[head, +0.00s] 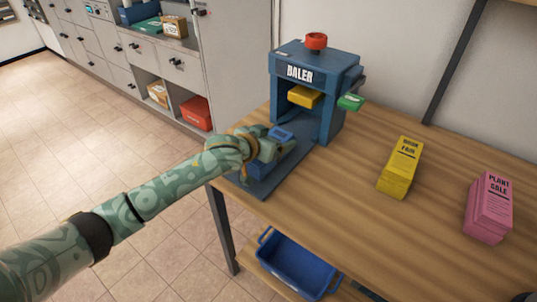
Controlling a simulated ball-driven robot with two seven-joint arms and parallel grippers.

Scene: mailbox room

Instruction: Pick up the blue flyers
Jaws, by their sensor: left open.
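The blue flyers (281,133) form a small stack on the base plate of the blue baler (296,72), at its front. My left gripper (284,150) is at this stack, with its fingers open. It hides much of the stack, so I cannot tell whether the fingers touch it. My right gripper is not in view.
The baler has a red knob (316,41), a yellow block (305,97) and a green lever end (351,102). Yellow flyers (400,168) and pink flyers (489,208) stand on the wooden table (345,215). A blue bin (296,265) sits below. Grey cabinets (150,55) line the wall.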

